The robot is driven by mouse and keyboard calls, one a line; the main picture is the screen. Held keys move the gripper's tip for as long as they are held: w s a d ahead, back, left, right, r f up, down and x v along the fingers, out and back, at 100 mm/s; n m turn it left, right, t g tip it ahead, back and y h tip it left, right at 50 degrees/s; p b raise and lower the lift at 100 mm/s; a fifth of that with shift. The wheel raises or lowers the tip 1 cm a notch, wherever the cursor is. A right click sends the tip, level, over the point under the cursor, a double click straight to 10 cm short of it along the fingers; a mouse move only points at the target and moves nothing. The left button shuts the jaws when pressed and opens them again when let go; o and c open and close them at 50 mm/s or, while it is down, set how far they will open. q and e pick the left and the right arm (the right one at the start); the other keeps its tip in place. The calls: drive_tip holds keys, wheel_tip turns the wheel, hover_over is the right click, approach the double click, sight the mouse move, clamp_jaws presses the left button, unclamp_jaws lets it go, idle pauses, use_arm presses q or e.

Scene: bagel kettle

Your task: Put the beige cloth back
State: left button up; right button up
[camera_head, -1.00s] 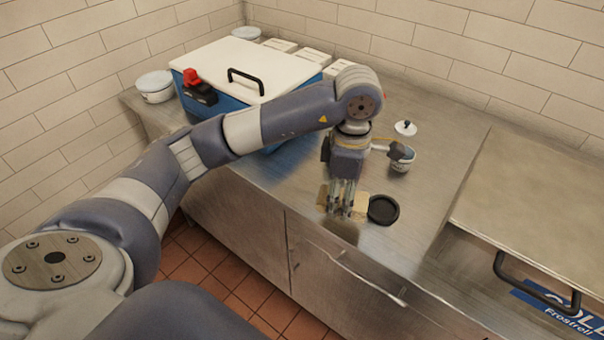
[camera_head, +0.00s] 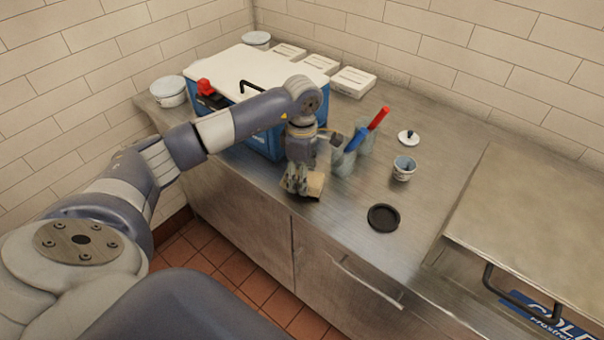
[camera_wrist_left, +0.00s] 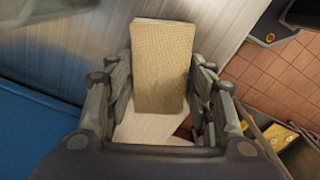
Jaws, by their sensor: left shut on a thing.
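The beige cloth (camera_head: 316,184) is a small folded piece near the counter's front edge, in front of the blue cooler. My left gripper (camera_head: 296,190) is shut on it. In the left wrist view the cloth (camera_wrist_left: 161,68) stands out from between the two fingers (camera_wrist_left: 160,105). Whether the cloth touches the counter I cannot tell. My right gripper is in neither view.
The blue cooler (camera_head: 262,138) with a white lid stands behind my left gripper. Clear cups with a blue handle (camera_head: 356,139) and a red handle (camera_head: 378,118) stand to its right. A small patterned cup (camera_head: 403,169), a white lid (camera_head: 408,137) and a black disc (camera_head: 383,217) lie further right.

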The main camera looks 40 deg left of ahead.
use_arm(q)
drive_tip(key=shift+f, duration=0.5)
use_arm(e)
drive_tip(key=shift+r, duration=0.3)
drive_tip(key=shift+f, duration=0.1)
use_arm(q)
drive_tip(key=shift+f, duration=0.2)
drive_tip(key=o, duration=1)
drive_tip(key=shift+r, duration=0.1)
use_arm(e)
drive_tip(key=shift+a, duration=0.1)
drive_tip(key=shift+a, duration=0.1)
use_arm(q)
drive_tip(key=shift+r, duration=0.1)
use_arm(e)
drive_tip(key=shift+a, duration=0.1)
